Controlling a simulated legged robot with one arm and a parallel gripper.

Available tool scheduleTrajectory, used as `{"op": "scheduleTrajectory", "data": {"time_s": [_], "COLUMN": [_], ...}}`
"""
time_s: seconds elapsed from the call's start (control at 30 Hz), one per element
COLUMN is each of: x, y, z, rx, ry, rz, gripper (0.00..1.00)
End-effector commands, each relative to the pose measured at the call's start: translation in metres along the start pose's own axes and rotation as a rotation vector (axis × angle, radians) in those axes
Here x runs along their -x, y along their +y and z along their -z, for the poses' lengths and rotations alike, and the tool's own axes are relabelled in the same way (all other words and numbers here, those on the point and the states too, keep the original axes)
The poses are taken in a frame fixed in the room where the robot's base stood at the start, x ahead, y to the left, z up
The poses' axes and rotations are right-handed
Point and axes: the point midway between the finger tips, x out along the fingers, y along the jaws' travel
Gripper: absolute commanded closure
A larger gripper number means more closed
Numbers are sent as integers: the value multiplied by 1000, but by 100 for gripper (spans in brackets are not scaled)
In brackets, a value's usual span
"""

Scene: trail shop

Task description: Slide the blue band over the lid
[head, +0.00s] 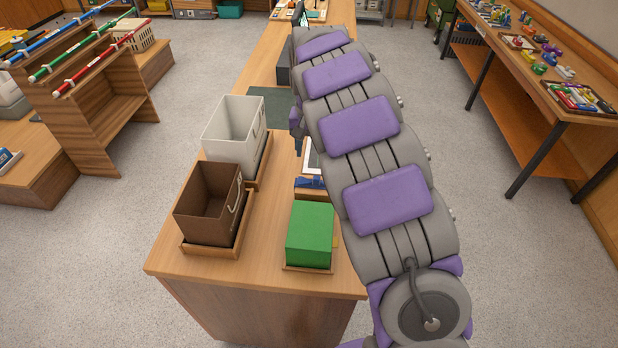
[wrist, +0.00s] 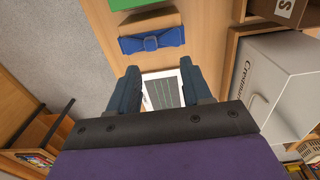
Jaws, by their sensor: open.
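The blue band (wrist: 152,41) has a bow-like knot and lies across a tan block on the counter. It also shows in the head view (head: 309,183), just behind the green box (head: 310,233) and partly hidden by my arm. The green box has a plain flat top; I cannot make out a separate lid on it. Its edge also shows at the top of the wrist view (wrist: 128,3). My gripper (wrist: 161,76) is open and empty, its two fingers apart and short of the band in the picture. In the head view my arm hides most of the gripper.
A brown open bin (head: 205,215) and a white open bin (head: 232,130) stand left on the wooden counter (head: 270,262). A white-framed dark panel (wrist: 162,90) shows between my fingers. Bare counter lies in front of the bins. A display table (head: 560,100) is at right.

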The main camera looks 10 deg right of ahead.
Motion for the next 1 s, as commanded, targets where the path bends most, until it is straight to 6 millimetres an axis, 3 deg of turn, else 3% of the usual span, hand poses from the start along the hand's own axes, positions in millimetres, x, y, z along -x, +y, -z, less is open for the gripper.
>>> {"op": "scheduleTrajectory", "data": {"time_s": [0.17,0.5,0.7,1.0], "x": [-39,-94,-106,-107], "y": [7,-9,-3,3], "z": [0,-6,-2,0], "rx": [-5,-3,-2,-4], "ry": [-7,-4,-2,-3], "rz": [4,-10,-3,2], "gripper": [51,51,51,52]}}
